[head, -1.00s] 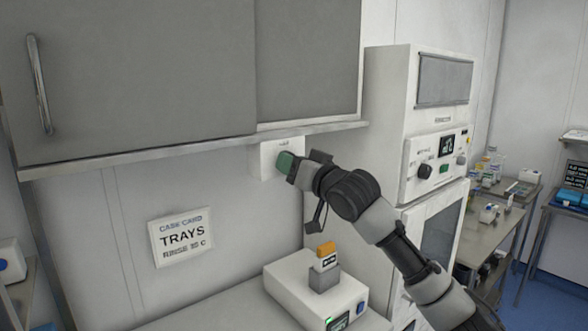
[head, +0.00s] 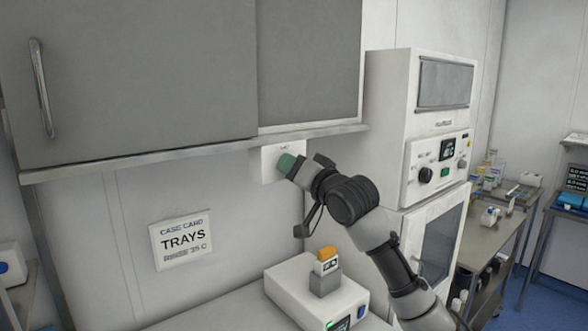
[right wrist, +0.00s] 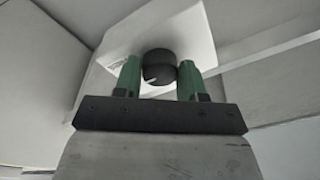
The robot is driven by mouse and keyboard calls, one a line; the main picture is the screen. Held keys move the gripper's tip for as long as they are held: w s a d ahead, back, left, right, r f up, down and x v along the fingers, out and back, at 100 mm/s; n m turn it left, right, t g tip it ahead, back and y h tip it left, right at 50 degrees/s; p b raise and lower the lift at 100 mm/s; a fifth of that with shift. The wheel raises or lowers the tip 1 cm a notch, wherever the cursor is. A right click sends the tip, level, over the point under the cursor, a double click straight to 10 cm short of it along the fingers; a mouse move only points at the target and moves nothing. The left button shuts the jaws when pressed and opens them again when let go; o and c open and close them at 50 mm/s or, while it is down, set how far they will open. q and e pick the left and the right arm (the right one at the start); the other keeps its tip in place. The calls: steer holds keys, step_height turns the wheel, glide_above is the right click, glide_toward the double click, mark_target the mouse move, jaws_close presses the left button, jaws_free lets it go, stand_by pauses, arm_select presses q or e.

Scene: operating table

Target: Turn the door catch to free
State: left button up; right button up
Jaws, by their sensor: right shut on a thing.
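The door catch is a round dark knob (right wrist: 159,66) with a pale pointer mark, on a white box (head: 268,168) under the wall cabinet's bottom edge. In the right wrist view the pointer mark lies toward the knob's lower left. My right gripper (head: 287,163) is at the box, with its green fingers on either side of the knob, shut on it. In the head view the gripper hides the knob. The small print on the box is too blurred to read. My left gripper is not in view.
The grey cabinet (head: 130,75) with its ledge is just above my right gripper. Below stands a white device (head: 292,283) with an orange-topped block (head: 326,259). A tall white appliance (head: 385,120) is close on the right. A "TRAYS" card (head: 181,240) hangs on the wall.

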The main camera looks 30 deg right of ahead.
steer(key=o, duration=0.9)
steer(key=s+b, duration=0.1)
steer(key=s, duration=0.2)
steer(key=s+f+b, duration=0.1)
steer(key=s+b, duration=0.1)
steer(key=s, duration=0.2)
steer(key=s+d+b, duration=0.1)
steer(key=s+b, duration=0.1)
steer(key=s, duration=0.1)
steer(key=shift+s+f, duration=0.15)
steer(key=shift+s, duration=0.2)
